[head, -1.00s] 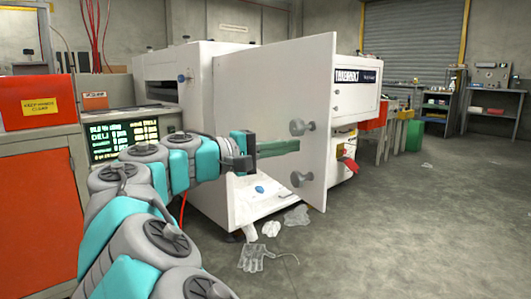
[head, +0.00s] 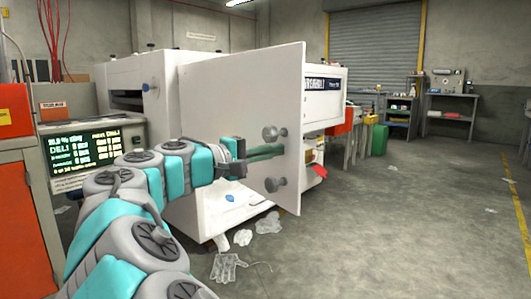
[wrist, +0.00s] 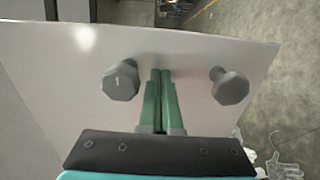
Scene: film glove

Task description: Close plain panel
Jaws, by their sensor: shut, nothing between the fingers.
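The plain panel (head: 240,90) is a large flat white door on the white machine (head: 125,75). It stands swung open, out from the machine's front. Two grey round knobs, an upper one (head: 272,134) and a lower one (head: 273,184), stick out of its near face. My gripper (head: 278,151) has its green fingers together and empty, with the tips between the two knobs at the panel's face. In the wrist view my gripper (wrist: 160,75) points at the panel (wrist: 60,60) between both knobs. Whether the tips touch the panel I cannot tell.
A grey control console (head: 95,148) with a lit screen and a red-orange cabinet (head: 25,210) stand at left. A clear film glove (head: 228,266) and crumpled film (head: 268,223) lie on the floor below the panel. The floor at right is open.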

